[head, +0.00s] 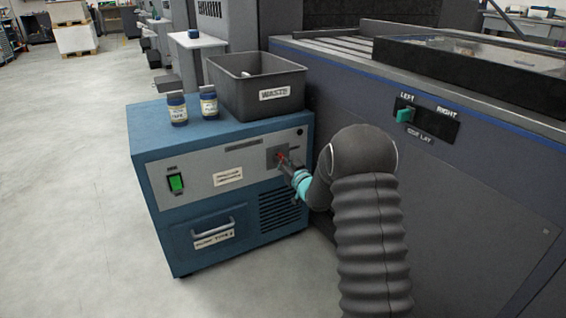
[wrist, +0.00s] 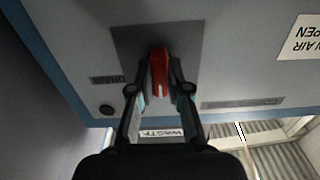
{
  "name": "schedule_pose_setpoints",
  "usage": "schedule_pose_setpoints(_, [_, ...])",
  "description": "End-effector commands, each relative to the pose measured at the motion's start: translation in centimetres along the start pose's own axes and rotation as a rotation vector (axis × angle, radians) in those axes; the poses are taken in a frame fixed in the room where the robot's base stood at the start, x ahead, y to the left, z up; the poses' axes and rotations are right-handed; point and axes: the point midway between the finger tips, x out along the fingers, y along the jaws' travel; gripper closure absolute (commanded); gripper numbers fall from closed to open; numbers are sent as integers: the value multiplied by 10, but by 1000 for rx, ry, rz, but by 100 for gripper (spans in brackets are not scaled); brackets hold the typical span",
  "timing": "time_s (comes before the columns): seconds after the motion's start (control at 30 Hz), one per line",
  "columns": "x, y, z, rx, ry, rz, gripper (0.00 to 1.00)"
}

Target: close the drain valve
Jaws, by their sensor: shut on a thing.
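The drain valve's red handle (wrist: 159,72) sits on a dark square plate (wrist: 135,45) on the front panel of the blue cabinet. In the wrist view the handle stands lengthwise between my fingers. My gripper (wrist: 160,92) is shut on the handle, one finger on each side. In the head view my gripper (head: 287,165) reaches the plate (head: 272,157) at the upper right of the cabinet front.
The blue cabinet (head: 150,150) carries a grey waste bin (head: 235,97) and two jars (head: 177,108) on top. A green switch (head: 175,183) and a drawer handle (head: 213,229) are on its front. A large grey machine (head: 480,190) stands close on the right. The floor at left is clear.

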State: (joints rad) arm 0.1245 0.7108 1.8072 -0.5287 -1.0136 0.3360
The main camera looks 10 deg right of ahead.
Motion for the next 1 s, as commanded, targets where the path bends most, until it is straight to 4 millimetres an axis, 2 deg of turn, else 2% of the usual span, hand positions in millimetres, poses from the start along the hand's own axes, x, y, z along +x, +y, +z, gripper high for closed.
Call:
schedule_pose_setpoints(0.63, [3,-3,-2,-56,6,-6,100])
schedule_pose_setpoints(0.67, [3,-3,-2,-56,6,-6,81])
schedule_pose_setpoints(0.7, [3,-3,-2,-56,6,-6,71])
schedule_pose_setpoints(0.77, [3,-3,-2,-56,6,-6,58])
schedule_pose_setpoints(1.0, [1,2,-2,-55,5,1,58])
